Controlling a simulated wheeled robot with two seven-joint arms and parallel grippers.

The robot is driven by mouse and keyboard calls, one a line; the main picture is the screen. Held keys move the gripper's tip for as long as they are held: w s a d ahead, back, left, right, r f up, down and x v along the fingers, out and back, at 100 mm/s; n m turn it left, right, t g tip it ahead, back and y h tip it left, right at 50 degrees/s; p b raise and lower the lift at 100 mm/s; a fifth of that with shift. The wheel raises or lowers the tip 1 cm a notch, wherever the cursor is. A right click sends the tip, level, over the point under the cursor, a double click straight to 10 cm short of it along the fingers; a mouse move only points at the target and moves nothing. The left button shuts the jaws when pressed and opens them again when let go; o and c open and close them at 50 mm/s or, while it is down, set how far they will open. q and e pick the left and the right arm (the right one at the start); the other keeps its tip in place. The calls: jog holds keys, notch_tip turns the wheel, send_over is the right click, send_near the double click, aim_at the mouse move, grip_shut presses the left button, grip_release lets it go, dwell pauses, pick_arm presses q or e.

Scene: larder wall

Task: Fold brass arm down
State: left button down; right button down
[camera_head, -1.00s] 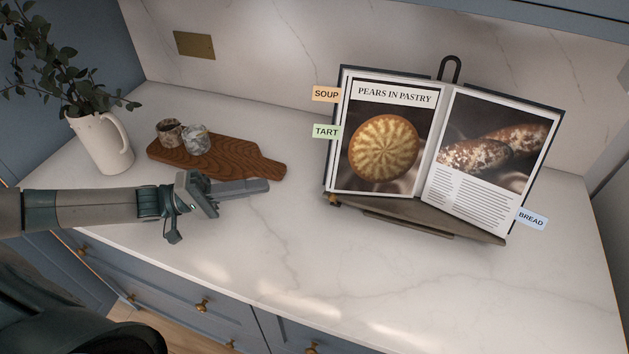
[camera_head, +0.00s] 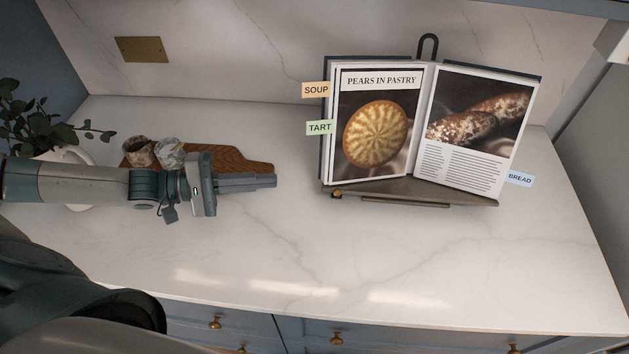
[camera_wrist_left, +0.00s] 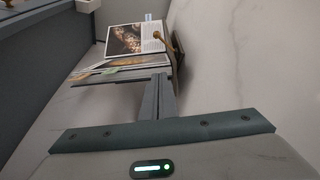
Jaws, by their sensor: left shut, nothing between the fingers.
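An open cookbook (camera_head: 376,130) rests on a dark stand (camera_head: 400,190) on the counter; both also show in the wrist view. A small brass piece (camera_head: 337,194) shows at the stand's lower left corner in the head view. In the wrist view a brass arm (camera_wrist_left: 178,45) sticks out beside the stand's ledge, just past my fingertips. I cannot tell its full shape. My left gripper (camera_head: 272,181) is shut and empty, pointing right, left of the stand and apart from it; its fingers also show in the wrist view (camera_wrist_left: 160,82). My right gripper is not in view.
A wooden board (camera_head: 240,162) with two small stone-like cups (camera_head: 170,153) lies behind my left gripper. A white jug (camera_head: 70,153) with leafy stems stands at the far left, partly hidden by my arm. The counter in front of the stand is clear.

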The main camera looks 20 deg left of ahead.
aim_at(337, 193)
pick_arm(q)
jog(key=shift+d, duration=0.15)
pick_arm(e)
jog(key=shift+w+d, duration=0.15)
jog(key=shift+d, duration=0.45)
